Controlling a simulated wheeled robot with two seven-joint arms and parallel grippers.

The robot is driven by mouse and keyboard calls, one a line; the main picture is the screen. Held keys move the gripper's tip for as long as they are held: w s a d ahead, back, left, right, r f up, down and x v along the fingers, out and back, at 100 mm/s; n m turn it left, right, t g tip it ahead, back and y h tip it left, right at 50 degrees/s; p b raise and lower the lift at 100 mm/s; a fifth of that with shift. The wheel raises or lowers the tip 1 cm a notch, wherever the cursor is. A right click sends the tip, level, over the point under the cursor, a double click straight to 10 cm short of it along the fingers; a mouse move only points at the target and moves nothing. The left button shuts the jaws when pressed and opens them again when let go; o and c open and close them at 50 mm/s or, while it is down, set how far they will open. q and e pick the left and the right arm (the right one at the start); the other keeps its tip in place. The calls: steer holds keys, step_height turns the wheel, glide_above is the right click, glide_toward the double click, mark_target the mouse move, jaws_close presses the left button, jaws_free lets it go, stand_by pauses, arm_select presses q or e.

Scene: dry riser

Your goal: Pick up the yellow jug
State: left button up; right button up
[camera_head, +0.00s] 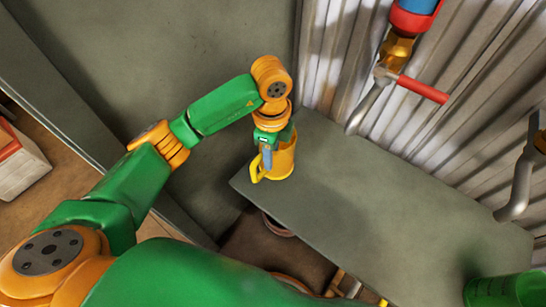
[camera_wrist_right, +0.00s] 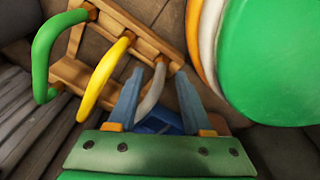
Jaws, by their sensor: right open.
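The yellow jug (camera_head: 284,160) stands upright near the left end of a grey shelf (camera_head: 350,205) in the head view, its handle to the left. My left gripper (camera_head: 267,157) reaches down over it. One blue-grey finger lies in front of the jug's near side, by the handle. The other finger is hidden, so I cannot tell whether the jaws have closed on the jug. My right gripper (camera_wrist_right: 157,78) is open in the right wrist view, its two blue-grey fingers apart, away from the jug.
Corrugated metal wall stands behind the shelf, with a pipe and red-handled valve (camera_head: 422,89). A green container (camera_head: 500,290) is at the lower right. The right wrist view shows a wooden rack (camera_wrist_right: 150,45) with green, yellow and grey curved handles close to the right fingers.

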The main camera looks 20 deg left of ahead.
arm_select(q)
steer(key=b, duration=0.1)
glide_above(272, 177)
step_height(272, 177, down, 5)
steer(key=shift+f, duration=0.1)
jaws_close()
stand_by(1.2)
